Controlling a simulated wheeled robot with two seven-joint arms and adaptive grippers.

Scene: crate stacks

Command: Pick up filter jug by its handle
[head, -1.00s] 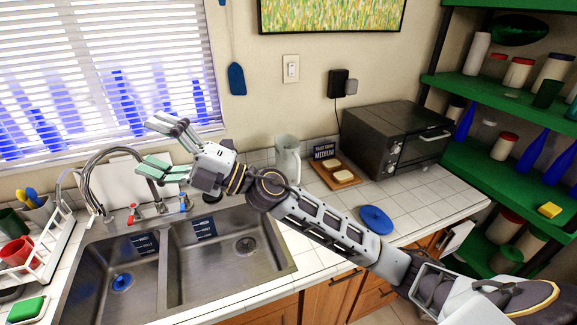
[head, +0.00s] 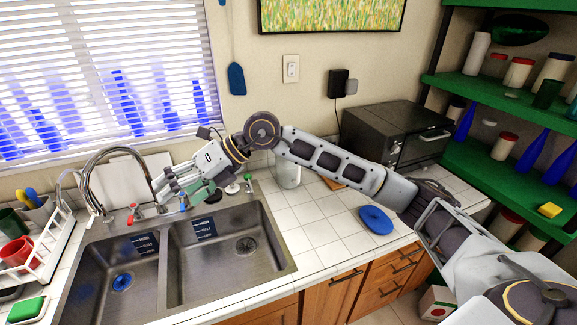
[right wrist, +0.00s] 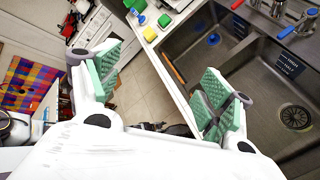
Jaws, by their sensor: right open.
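The filter jug (head: 288,174) is a pale, translucent jug on the white tiled counter behind the right side of the sink in the head view. My right forearm crosses in front of its upper part, and I cannot make out its handle. My right gripper (head: 177,190) is open and empty, over the back of the sink near the faucet, to the left of the jug and apart from it. In the right wrist view its green-padded fingers (right wrist: 160,88) are spread wide with nothing between them. The jug does not show in that view. My left gripper is not in view.
A double steel sink (head: 184,296) lies in front, with a curved faucet (head: 110,152) behind it. A toaster oven (head: 385,130) stands right of the jug. A blue disc (head: 376,218) lies on otherwise clear counter. A white dish rack (head: 45,250) is at left.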

